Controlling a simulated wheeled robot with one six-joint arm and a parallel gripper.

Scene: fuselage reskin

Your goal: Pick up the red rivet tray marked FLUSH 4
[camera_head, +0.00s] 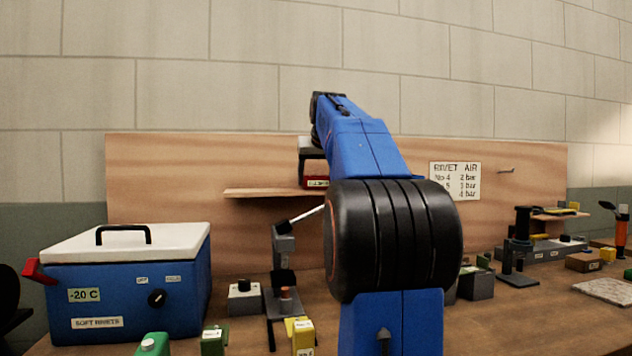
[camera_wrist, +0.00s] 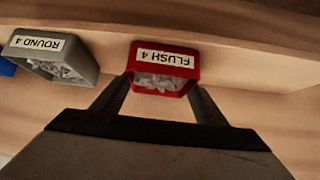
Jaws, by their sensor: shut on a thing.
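The red rivet tray marked FLUSH 4 (camera_wrist: 165,62) shows in the middle of the wrist view, with pale rivets inside and its label upside down. My gripper (camera_wrist: 160,88) is shut on the tray, one finger at each side. Whether the tray rests on the shelf or is lifted off it is unclear. In the head view the red tray (camera_head: 316,182) is a small patch near the shelf, below my wrist, and my arm hides much of what is around it.
A grey tray marked ROUND 4 (camera_wrist: 50,55) is left of the red tray in the wrist view. A wooden shelf (camera_head: 262,193) runs along the back panel. A blue cool box (camera_head: 125,285) and several tools stand on the bench below.

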